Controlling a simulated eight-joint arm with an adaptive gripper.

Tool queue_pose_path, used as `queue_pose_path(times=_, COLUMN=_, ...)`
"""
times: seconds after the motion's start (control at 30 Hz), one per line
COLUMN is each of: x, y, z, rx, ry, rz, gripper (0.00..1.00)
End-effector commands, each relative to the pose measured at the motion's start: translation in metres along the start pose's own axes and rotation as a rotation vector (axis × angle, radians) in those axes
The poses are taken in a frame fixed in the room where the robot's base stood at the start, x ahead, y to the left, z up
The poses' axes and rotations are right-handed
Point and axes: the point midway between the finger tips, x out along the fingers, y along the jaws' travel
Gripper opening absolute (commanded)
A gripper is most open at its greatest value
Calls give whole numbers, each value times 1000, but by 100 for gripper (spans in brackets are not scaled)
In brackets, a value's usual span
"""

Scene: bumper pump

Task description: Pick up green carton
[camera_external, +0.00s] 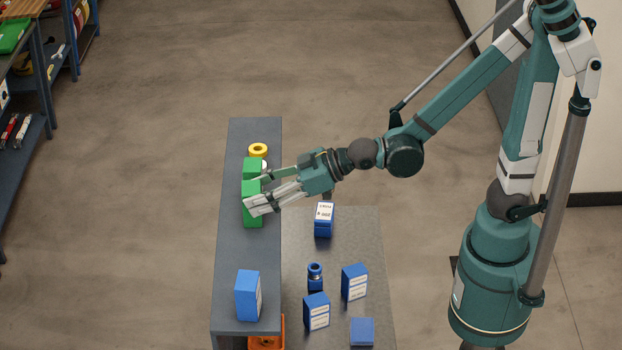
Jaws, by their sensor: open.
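Green boxes stand on the narrow dark grey shelf (236,240). One green carton (252,165) is at the back, and another green carton (251,219) seems to stand just in front of it. My gripper fingers partly cover them, so I cannot tell exactly where one ends. My gripper (252,192) is open and reaches in from the right. Its fingertips are over or beside the green cartons, the near finger in front of the front carton's face. I cannot tell whether they touch.
A yellow ring-shaped part (258,149) sits just behind the cartons. A blue box (247,296) stands at the shelf's near end. Several blue boxes (354,282) and a blue round part (315,276) stand on the lower grey surface (365,232) to the right.

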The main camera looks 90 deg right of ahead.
Motion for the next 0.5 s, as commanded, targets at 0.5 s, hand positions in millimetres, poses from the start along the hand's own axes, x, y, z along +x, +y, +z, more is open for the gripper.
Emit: queue_pose_path(times=0.5, x=0, y=0, z=0, rx=0, ry=0, rz=0, gripper=45)
